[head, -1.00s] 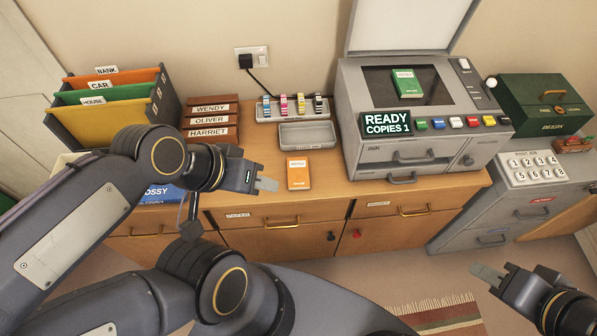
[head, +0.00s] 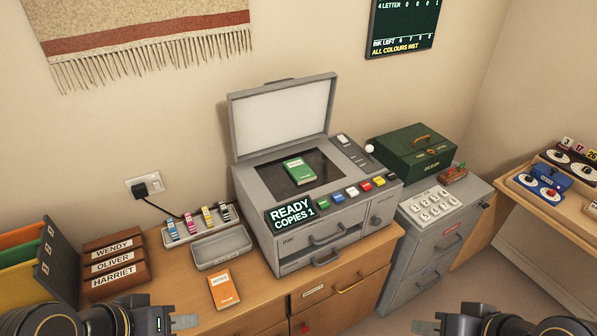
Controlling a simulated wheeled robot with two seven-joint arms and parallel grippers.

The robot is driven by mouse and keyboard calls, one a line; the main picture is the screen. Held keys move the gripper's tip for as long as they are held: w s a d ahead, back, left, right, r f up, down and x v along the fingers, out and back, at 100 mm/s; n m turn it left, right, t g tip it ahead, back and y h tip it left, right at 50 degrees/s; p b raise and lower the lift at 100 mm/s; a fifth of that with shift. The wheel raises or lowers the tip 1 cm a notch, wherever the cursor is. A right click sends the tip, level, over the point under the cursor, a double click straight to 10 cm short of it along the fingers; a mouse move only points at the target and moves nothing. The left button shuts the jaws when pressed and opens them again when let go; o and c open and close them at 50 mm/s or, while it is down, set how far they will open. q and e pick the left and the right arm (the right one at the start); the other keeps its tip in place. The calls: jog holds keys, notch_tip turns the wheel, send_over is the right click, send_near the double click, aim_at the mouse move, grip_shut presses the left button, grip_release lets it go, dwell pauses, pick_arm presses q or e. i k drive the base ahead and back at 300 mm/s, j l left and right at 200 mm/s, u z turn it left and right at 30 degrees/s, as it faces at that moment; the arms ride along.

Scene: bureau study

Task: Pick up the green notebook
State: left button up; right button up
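The green notebook (head: 299,170) lies flat on the dark glass of the grey copier (head: 262,184), whose lid (head: 283,115) stands open behind it. My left gripper (head: 186,322) is at the bottom left of the head view, in front of the desk and well away from the notebook. My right gripper (head: 424,327) is at the bottom edge, right of centre, also well away from it. Both grippers appear empty; only the tips show side-on, so their opening cannot be made out.
An orange notebook (head: 223,289) lies on the wooden desk (head: 258,317) left of the copier. An empty grey tray (head: 222,248) and a rack of ink cartridges (head: 168,239) stand behind it. A green box (head: 412,150) and a keypad (head: 431,207) are on the right cabinet.

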aim_at(301, 174)
jog(key=i+l, duration=0.25)
jog(key=i+l+u, duration=0.3)
jog(key=u, duration=0.15)
jog(key=i+l+u, duration=0.25)
jog(key=l+u, duration=0.15)
jog(key=u, duration=1.1)
